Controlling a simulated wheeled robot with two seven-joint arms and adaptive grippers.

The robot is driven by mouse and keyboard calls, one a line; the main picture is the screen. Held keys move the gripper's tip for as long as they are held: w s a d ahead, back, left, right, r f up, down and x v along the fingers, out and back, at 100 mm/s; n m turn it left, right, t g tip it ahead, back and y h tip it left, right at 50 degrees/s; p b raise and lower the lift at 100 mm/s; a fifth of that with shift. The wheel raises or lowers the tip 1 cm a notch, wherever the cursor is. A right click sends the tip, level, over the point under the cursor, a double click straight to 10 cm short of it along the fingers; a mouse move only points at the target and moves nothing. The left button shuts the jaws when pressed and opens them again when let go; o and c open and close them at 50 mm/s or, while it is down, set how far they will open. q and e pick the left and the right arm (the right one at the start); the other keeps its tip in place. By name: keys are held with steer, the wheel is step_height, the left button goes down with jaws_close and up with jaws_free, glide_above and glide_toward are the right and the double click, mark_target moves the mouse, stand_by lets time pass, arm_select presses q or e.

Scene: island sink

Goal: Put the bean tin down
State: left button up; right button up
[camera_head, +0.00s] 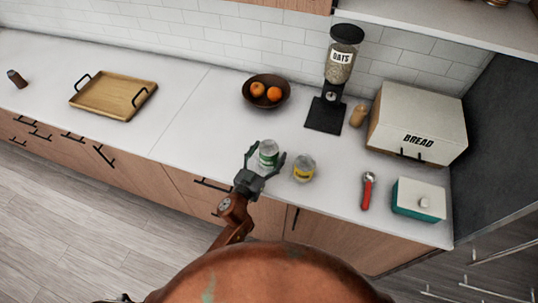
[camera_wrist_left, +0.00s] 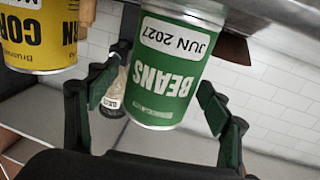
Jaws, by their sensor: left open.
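The green-and-white bean tin (camera_head: 268,151) appears upright on the white counter in the head view, near its front edge. Whether its base touches the counter is hard to tell. It fills the upper middle of the left wrist view (camera_wrist_left: 172,75), where its BEANS label reads upside down. My left gripper (camera_head: 266,158) is open, one finger on each side of the tin. In the left wrist view, the green finger pads (camera_wrist_left: 157,97) show gaps to the tin on both sides. My right gripper is not visible.
A yellow corn tin (camera_head: 304,169) stands close to the right of the bean tin. A bowl of oranges (camera_head: 245,92), an oats dispenser (camera_head: 324,116) and a bread box (camera_head: 424,120) stand behind. A red-handled tool (camera_head: 367,191) and teal box (camera_head: 418,201) lie right. Counter to the left is clear up to a tray (camera_head: 98,95).

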arm_select(q)
steer(key=shift+w, duration=0.15)
steer(key=c, duration=0.7)
steer(key=shift+c, duration=1.3)
steer(key=c, duration=0.6)
steer(key=shift+c, duration=0.6)
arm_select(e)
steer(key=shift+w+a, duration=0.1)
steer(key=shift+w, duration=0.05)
arm_select(q)
steer(key=shift+r, duration=0.15)
